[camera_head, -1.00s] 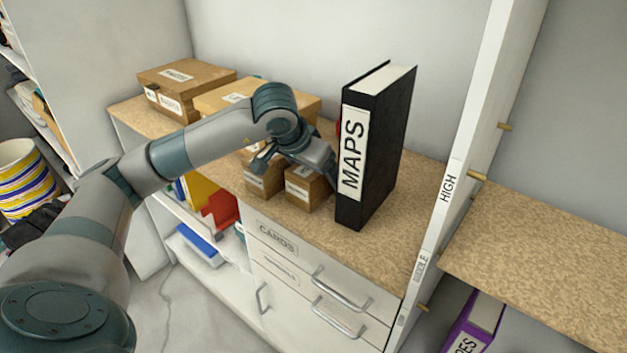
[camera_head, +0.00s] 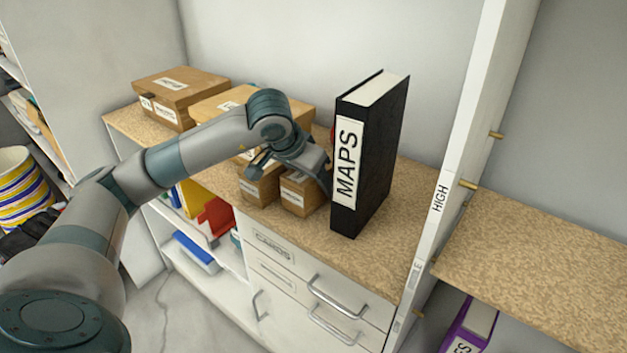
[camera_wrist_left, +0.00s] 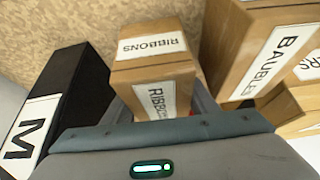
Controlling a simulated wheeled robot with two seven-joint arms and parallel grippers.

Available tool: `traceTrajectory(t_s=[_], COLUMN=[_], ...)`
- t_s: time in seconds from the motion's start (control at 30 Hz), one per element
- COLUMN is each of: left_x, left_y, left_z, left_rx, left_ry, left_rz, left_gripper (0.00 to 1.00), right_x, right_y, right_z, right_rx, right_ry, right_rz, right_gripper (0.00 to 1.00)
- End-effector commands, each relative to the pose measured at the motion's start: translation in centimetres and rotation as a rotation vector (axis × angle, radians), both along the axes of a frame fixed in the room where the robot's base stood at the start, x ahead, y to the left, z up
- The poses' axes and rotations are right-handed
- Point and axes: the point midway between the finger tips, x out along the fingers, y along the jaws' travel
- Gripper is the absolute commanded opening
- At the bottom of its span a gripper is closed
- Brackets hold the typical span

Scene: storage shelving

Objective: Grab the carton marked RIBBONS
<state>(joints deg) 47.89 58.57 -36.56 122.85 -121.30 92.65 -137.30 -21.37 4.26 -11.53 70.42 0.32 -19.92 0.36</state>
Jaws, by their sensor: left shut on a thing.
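The carton marked RIBBONS (camera_wrist_left: 152,70) is a small brown box with white labels. In the left wrist view it sits between the fingers of my left gripper (camera_wrist_left: 160,103), which is shut on it. In the head view my left gripper (camera_head: 292,168) is at the small cartons beside the black MAPS binder. One small carton (camera_head: 301,198) stands just below the gripper, but its label is too small to read. The arm hides part of the cartons there.
The upright MAPS binder (camera_head: 375,150) stands close on the gripper's right. A carton marked BAUBLES (camera_wrist_left: 262,50) is close on the other side in the wrist view. A larger carton (camera_head: 180,95) stands further left. A white upright (camera_head: 450,165) bounds the counter at right.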

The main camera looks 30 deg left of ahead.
Motion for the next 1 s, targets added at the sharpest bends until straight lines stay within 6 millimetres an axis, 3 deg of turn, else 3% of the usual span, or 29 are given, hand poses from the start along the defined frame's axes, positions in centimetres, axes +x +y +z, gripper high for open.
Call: traceTrajectory(t_s=[0.6, 1.0], left_x=[0.1, 0.1], left_y=[0.0, 0.0], left_z=[8.6, 9.7], left_rx=[-0.001, -0.001], left_ry=[-0.006, -0.003], left_rz=[0.002, 0.001], left_gripper=[0.28, 0.28], right_x=[-1.0, -1.1], right_y=[-1.1, -1.3], right_z=[-1.0, -1.1], right_rx=[-0.022, -0.024], right_ry=[0.075, 0.086], right_rz=[-0.009, -0.010], right_gripper=[0.72, 0.72])
